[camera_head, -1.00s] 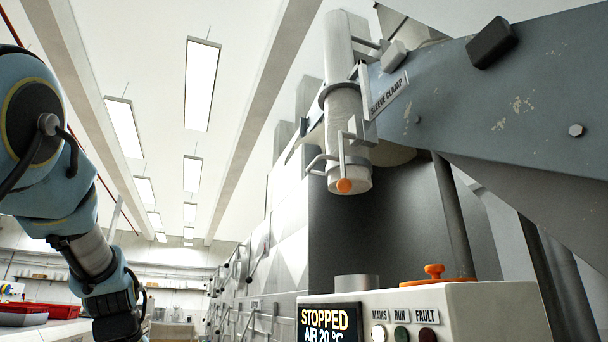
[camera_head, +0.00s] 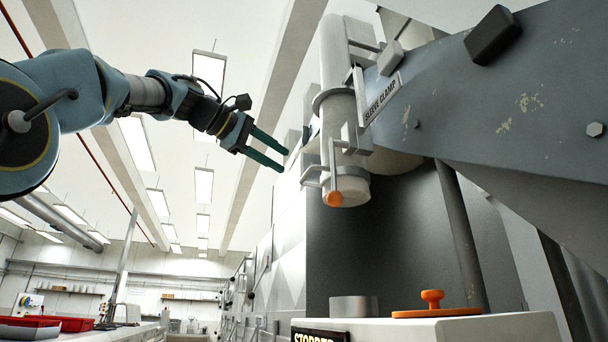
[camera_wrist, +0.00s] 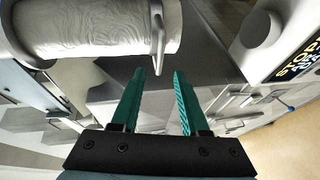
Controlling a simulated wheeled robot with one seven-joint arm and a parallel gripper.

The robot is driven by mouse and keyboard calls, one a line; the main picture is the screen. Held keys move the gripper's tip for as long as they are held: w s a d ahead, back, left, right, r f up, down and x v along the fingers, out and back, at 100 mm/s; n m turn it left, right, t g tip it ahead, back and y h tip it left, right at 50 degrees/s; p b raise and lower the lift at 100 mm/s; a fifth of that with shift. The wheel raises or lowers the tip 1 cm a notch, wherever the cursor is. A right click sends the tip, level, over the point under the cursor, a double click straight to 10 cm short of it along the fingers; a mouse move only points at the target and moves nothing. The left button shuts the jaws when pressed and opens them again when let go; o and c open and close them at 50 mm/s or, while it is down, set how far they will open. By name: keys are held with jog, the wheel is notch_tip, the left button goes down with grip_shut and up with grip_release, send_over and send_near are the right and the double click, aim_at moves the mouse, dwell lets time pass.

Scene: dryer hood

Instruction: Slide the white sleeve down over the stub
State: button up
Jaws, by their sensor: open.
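The white sleeve (camera_head: 340,115) hangs upright at the arm marked SLEEVE CLAMP, with a bracket handle and an orange ball (camera_head: 334,198) near its lower end. The stub appears to be the short grey cylinder (camera_head: 353,306) on the cabinet top, below the sleeve with a clear gap between. My gripper (camera_head: 284,160) is open and empty, left of the sleeve's lower part and apart from it. In the wrist view, the sleeve (camera_wrist: 100,35) lies across the upper left, with a bracket bar beyond the green fingertips (camera_wrist: 167,72).
The grey clamp arm (camera_head: 480,100) slopes across the upper right. An orange knob (camera_head: 431,298) sits on the cabinet (camera_head: 470,328) right of the stub. A dark column stands behind the sleeve. The air left of the sleeve is free; red trays (camera_head: 70,323) are far left.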

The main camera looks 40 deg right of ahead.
aim_at(306, 176)
jog(key=d+p, duration=0.1)
jog(key=d, duration=0.2)
jog(key=d+f+p, duration=0.1)
jog(key=d, duration=0.2)
jog(key=d+p, duration=0.1)
jog(key=d, duration=0.2)
jog(key=shift+w+d+f+p, duration=0.1)
jog(key=shift+w+f+p, duration=0.05)
jog(key=shift+f+p, duration=0.25)
grip_shut()
dwell(0.9)
